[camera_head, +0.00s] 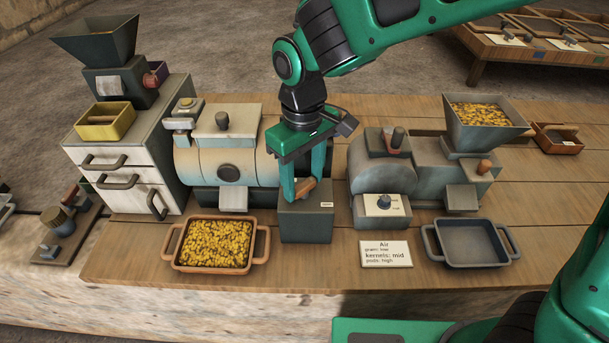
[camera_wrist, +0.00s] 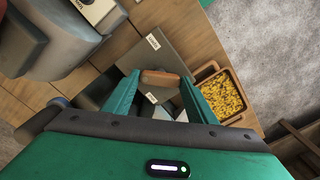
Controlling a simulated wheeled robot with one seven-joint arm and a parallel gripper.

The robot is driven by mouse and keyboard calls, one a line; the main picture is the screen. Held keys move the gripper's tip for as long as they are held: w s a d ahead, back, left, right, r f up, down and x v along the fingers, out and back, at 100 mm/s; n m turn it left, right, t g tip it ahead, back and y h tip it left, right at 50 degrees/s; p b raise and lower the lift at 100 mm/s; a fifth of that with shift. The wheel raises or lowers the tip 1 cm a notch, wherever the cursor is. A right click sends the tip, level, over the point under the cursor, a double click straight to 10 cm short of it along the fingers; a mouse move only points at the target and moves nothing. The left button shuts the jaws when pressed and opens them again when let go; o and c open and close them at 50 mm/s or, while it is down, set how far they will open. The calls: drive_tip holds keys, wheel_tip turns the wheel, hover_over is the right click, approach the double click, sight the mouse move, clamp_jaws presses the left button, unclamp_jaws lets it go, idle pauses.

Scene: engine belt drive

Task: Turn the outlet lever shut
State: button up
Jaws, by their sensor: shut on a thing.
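The outlet lever, with an orange-brown wooden handle (camera_head: 306,187), sits on top of a grey box (camera_head: 305,225) at the middle of the bench. My gripper (camera_head: 304,190) reaches down from above with its fingers on either side of the handle, shut on it. In the wrist view the handle (camera_wrist: 160,78) lies crosswise between the fingertips (camera_wrist: 160,82). Two small white labels (camera_wrist: 153,41) show on the box, one on each side of the handle; their text is too small to read surely.
A tray of yellow kernels (camera_head: 217,246) stands front left of the box, an empty grey tray (camera_head: 472,243) front right. A cylindrical machine (camera_head: 225,155) is to the left, a blower-like machine (camera_head: 384,172) with a knob to the right. A card (camera_head: 386,254) lies in front.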

sight(305, 183)
drive_tip(key=n, duration=0.4)
drive_tip(key=shift+w+d+n, duration=0.1)
drive_tip(key=shift+d+n, duration=0.05)
drive_tip(key=shift+n, duration=2.35)
drive_tip(key=shift+w+r, duration=0.1)
drive_tip(key=o, duration=1.1)
drive_tip(key=shift+c, duration=0.2)
wheel_tip(305, 183, up, 11)
drive_tip(key=shift+f, duration=0.2)
